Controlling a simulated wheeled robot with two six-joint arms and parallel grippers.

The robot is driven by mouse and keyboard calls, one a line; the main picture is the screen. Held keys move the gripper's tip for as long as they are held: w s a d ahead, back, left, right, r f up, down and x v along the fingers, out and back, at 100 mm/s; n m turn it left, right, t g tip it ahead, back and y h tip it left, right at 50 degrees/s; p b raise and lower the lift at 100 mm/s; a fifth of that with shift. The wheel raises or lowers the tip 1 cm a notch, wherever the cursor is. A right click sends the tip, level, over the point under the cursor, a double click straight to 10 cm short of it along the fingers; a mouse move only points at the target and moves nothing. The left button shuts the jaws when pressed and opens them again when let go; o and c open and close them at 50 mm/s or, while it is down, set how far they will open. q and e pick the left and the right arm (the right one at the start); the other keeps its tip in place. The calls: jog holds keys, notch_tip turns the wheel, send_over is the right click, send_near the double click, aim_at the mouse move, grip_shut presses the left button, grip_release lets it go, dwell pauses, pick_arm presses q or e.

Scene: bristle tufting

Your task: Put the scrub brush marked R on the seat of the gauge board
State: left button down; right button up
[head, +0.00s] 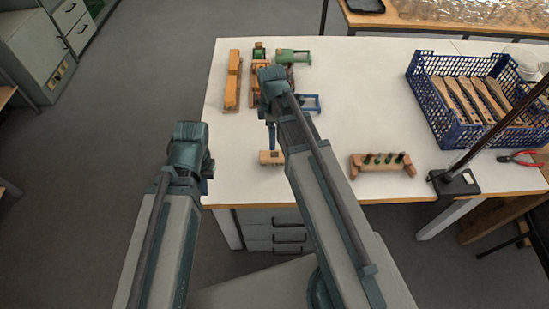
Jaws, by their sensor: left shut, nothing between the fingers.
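My left gripper (206,187) shows only in small part beside its arm, near the front left corner of the table; it is shut and empty. A small wooden block (270,157) with dark marks lies by that arm, below a narrow blue upright part. A wooden piece with several dark pegs (380,160) stands near the front edge. Long orange-brown blocks (232,80) lie at the back left. I cannot read any R, nor tell which piece is the gauge board or its seat.
A blue crate (432,110) holds several wooden-handled pieces. A green frame (293,57) and a blue frame (312,103) lie near my right arm. A black stand with a pole (455,183) and red pliers (520,158) are at the right. The white table (365,90) is clear mid-right.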

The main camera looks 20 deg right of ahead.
aim_at(272, 154)
notch_tip(272, 154, down, 8)
jog(key=b, duration=0.8)
jog(key=shift+f, duration=0.2)
jog(key=f+b, duration=0.5)
jog(key=shift+w+d+f, duration=0.1)
jog(key=shift+w+f, duration=0.05)
jog(key=shift+w, duration=0.25)
jog(key=shift+c, duration=0.4)
grip_shut()
